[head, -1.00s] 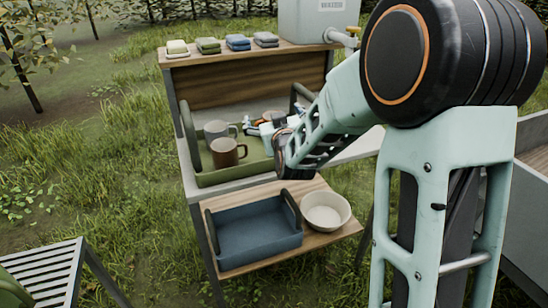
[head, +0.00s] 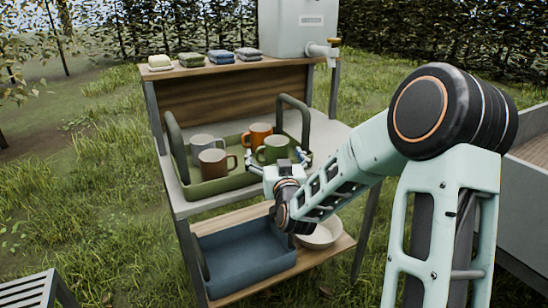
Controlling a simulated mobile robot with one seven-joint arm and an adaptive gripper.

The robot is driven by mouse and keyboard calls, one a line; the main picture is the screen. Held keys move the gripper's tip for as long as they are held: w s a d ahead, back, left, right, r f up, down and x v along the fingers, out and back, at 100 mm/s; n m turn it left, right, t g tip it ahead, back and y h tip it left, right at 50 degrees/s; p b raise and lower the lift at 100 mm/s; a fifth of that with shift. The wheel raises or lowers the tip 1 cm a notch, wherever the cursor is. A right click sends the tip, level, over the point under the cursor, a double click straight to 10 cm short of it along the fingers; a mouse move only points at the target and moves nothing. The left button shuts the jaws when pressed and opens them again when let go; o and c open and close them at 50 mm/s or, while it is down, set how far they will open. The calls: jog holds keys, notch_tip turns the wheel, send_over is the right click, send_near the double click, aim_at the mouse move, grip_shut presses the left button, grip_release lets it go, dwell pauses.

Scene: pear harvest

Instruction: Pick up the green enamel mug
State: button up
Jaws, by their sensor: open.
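The green enamel mug (head: 274,149) stands upright in the green tray (head: 208,190) on the upper shelf, near the tray's right side. My gripper (head: 278,163) is open at the front of the green mug, its fingers spread to either side of the mug's lower part. The lower front of the mug is partly hidden by the gripper, and I cannot tell whether the fingers touch it. An orange mug (head: 259,133) stands just behind it. A brown mug (head: 214,163) and a grey mug (head: 203,143) stand to the left in the same tray.
The tray has tall handles (head: 294,101) at its ends. A blue tray (head: 243,260) and a cream bowl (head: 320,236) sit on the lower shelf. Folded cloths (head: 190,60) and a water tank (head: 299,30) are on the top shelf. The shelf is bare right of the tray.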

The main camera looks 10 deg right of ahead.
aim_at(274, 153)
jog(key=w, duration=0.3)
jog(key=w+f+b, duration=0.1)
jog(key=shift+w+d, duration=0.25)
jog(key=shift+w, duration=0.55)
jog(key=shift+c, duration=0.6)
jog(key=shift+r, duration=0.1)
jog(key=c, duration=1.2)
